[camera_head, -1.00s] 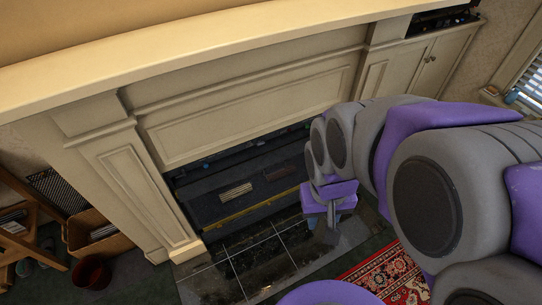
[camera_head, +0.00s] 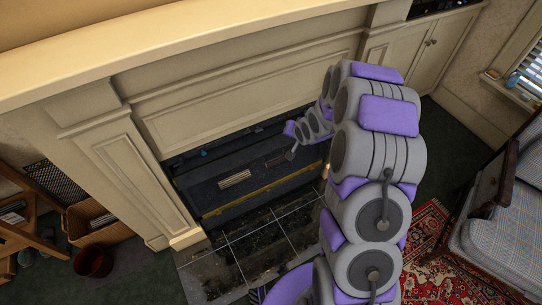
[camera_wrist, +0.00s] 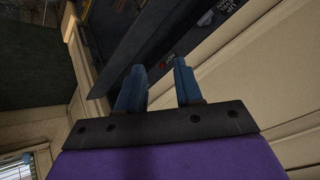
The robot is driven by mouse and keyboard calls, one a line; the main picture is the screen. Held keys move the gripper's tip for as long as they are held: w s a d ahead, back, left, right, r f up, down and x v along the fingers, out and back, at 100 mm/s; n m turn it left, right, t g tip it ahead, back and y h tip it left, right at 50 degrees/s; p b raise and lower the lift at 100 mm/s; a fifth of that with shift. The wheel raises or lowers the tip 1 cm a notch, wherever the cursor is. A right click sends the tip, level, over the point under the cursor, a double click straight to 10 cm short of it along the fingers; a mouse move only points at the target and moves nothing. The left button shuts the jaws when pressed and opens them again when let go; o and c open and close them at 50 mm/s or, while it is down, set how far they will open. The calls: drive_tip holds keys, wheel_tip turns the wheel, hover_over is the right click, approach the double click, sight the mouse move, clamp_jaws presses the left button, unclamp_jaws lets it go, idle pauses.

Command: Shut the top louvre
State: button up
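The dark heater unit (camera_head: 215,190) sits in the fireplace opening, with a brass-coloured strip (camera_head: 262,189) along its lower front. I cannot pick out the top louvre or its angle; the unit's upper edge is in shadow under the mantel panel. The wrist view shows a dark strip (camera_wrist: 186,40) with white lettering, including "HOT", and a red mark. My gripper (camera_wrist: 159,68) has two blue fingers apart with nothing held, close to this strip; contact cannot be told. In the head view my gripper (camera_head: 291,130) is at the upper right of the opening, its fingers not clear.
The cream mantel (camera_head: 200,45) overhangs the opening, with a pilaster (camera_head: 130,175) on the left. A tiled hearth (camera_head: 240,250) lies in front. A basket (camera_head: 90,222) and dark red bucket (camera_head: 92,261) stand left. A plaid armchair (camera_head: 505,225) and red rug (camera_head: 428,235) are right.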

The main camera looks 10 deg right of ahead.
drive_tip(key=w+f+m+t+y, duration=0.1)
drive_tip(key=f, duration=0.4)
drive_tip(key=w+f+m+t+y, duration=0.1)
drive_tip(key=f, duration=0.4)
drive_tip(key=w+f+m+t+y, duration=0.1)
drive_tip(key=f+t, duration=0.1)
drive_tip(key=f, duration=0.3)
drive_tip(key=shift+a+f+m, duration=0.2)
drive_tip(key=shift+f+m, duration=0.1)
drive_tip(key=shift+f, duration=0.05)
drive_tip(key=m+t+y, duration=0.1)
drive_tip(key=m+t, duration=0.4)
drive_tip(key=m, duration=0.1)
approach(281, 147)
drive_tip(key=s+a+f, duration=0.2)
drive_tip(key=s+f, duration=0.4)
drive_tip(key=x, duration=1.5)
drive_tip(key=shift+w+a+r, duration=0.1)
drive_tip(key=shift+w+a, duration=0.05)
drive_tip(key=shift+w+a+r, duration=0.1)
drive_tip(key=shift+w+a, duration=0.1)
drive_tip(key=shift+w, duration=0.5)
